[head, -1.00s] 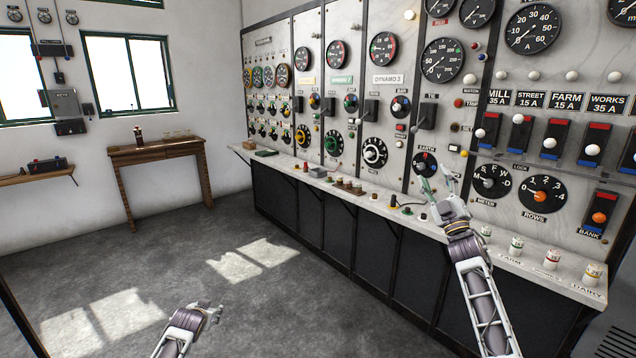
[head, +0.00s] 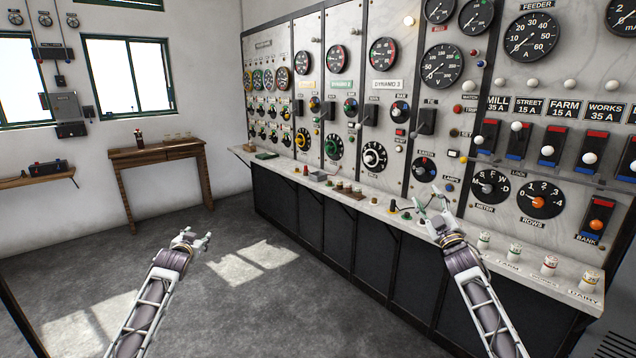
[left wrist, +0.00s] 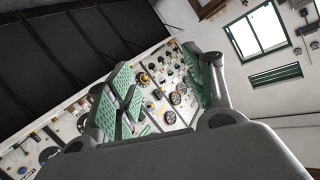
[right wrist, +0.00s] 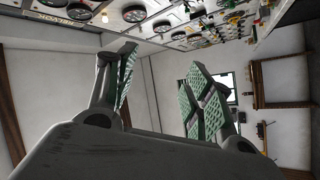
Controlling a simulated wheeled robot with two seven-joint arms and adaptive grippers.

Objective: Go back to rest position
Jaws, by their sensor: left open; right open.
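My left gripper (head: 190,239) is open and empty, held over the bare floor well in front of the panel's bench. Its green-padded fingers stand apart in the left wrist view (left wrist: 165,90). My right gripper (head: 434,206) is open and empty near the bench's front edge, in front of the lower part of the switchboard (head: 450,120). Its fingers are spread in the right wrist view (right wrist: 160,85), with nothing between them. I cannot tell its exact distance from the bench top.
The light bench ledge (head: 330,190) carries small knobs, a black-and-yellow item and several white labelled pots (head: 549,264) at the right. A wooden table (head: 158,152) stands by the far wall. The floor (head: 240,310) between my arms is clear.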

